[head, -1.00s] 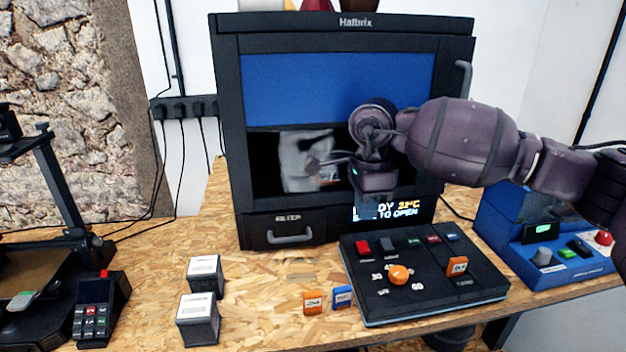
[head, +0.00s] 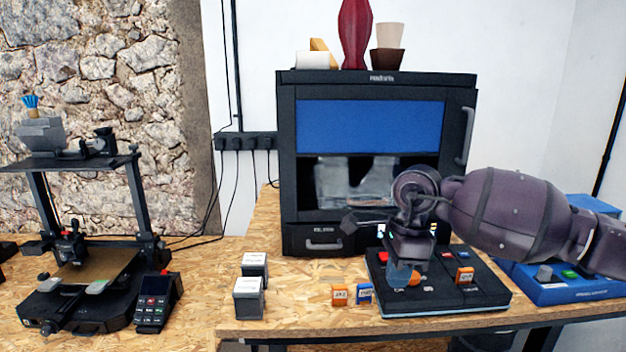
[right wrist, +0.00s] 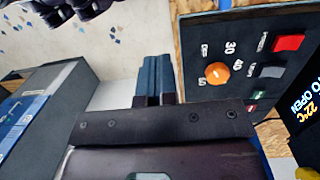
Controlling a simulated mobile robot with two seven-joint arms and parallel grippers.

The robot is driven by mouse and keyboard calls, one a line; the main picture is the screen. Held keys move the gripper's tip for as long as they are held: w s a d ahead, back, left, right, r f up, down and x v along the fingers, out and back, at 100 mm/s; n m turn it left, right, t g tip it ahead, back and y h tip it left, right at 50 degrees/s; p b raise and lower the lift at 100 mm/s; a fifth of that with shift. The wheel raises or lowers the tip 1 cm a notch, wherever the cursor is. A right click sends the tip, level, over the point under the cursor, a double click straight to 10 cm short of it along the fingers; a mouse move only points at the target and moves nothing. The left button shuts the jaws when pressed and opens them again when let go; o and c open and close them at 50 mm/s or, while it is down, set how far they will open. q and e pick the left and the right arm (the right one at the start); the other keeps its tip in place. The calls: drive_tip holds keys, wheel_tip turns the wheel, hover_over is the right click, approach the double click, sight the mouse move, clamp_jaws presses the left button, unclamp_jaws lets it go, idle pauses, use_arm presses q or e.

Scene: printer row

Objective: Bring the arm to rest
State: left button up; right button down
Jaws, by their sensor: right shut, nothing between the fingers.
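My right arm (head: 500,215) reaches in from the right in the head view. My right gripper (head: 400,275) points down over the black control panel (head: 440,303), in front of the large black printer. It is shut with nothing between the fingers. In the right wrist view the two blue-grey fingers of the right gripper (right wrist: 152,78) lie together, beside the panel. They hide part of the panel in the head view; I cannot tell how far above it they are. My left gripper is not in view.
The enclosed black printer (head: 388,85) stands behind the arm. An orange knob (right wrist: 217,74) and a red button (right wrist: 289,42) are on the panel. A blue box (head: 570,290) stands at right. Orange (head: 338,295) and blue (head: 364,294) cartridges stand left of the panel. An open-frame printer (head: 85,260) is at left.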

drive_tip(key=s+a+f+m+g+y, duration=0.2)
drive_tip(key=s+a+f+m+y, duration=0.1)
drive_tip(key=s+a+y, duration=0.3)
drive_tip(key=s+a+f+m+g+y, duration=0.1)
drive_tip(key=s+a+f+m+y, duration=0.25)
drive_tip(key=a+y, duration=0.35)
drive_tip(key=d+f+m+t+h, duration=0.2)
drive_tip(key=d+f+m+t, duration=0.35)
drive_tip(key=m+t, duration=0.8)
drive_tip(key=d+f+m+t+h, duration=0.3)
drive_tip(key=d+f+m+t, duration=0.35)
drive_tip(key=m, duration=1.25)
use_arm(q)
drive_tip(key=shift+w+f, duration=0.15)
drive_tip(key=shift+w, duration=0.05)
use_arm(e)
drive_tip(key=s+d+f+m+g+h, duration=0.4)
drive_tip(key=s+d+f+m+h, duration=0.5)
drive_tip(key=s+d+f+m, duration=0.4)
drive_tip(key=shift+s+d+f+m+g, duration=0.35)
drive_tip(key=shift+s+f+m, duration=0.35)
drive_tip(key=shift+s+f, duration=0.3)
